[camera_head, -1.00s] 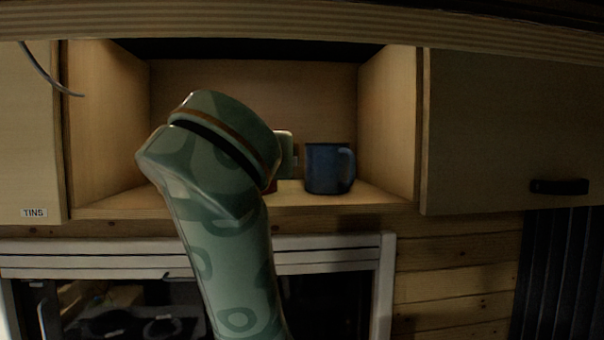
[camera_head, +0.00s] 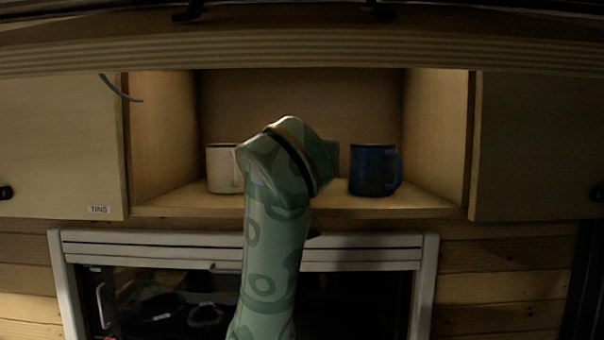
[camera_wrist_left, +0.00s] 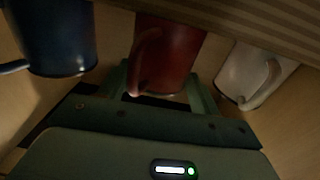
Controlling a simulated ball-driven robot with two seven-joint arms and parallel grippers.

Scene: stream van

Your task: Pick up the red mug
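The red mug (camera_wrist_left: 168,55) shows in the left wrist view, between the two fingers of my left gripper (camera_wrist_left: 160,88), with its handle toward the camera. The fingers are wide apart, one on each side of the mug; I cannot tell whether they touch it. In the head view my left arm hides the red mug and most of the gripper. A blue mug (camera_head: 371,170) stands on the cupboard shelf to the right of the arm, and a white mug (camera_head: 222,168) to its left. My right gripper is not in view.
The mugs share an open wooden cupboard shelf (camera_head: 420,201) with side walls and a beam above. The blue mug (camera_wrist_left: 55,40) and white mug (camera_wrist_left: 250,75) flank the gripper closely. A closed door labelled TINS (camera_head: 60,150) is at left. A white-framed unit (camera_head: 345,254) lies below.

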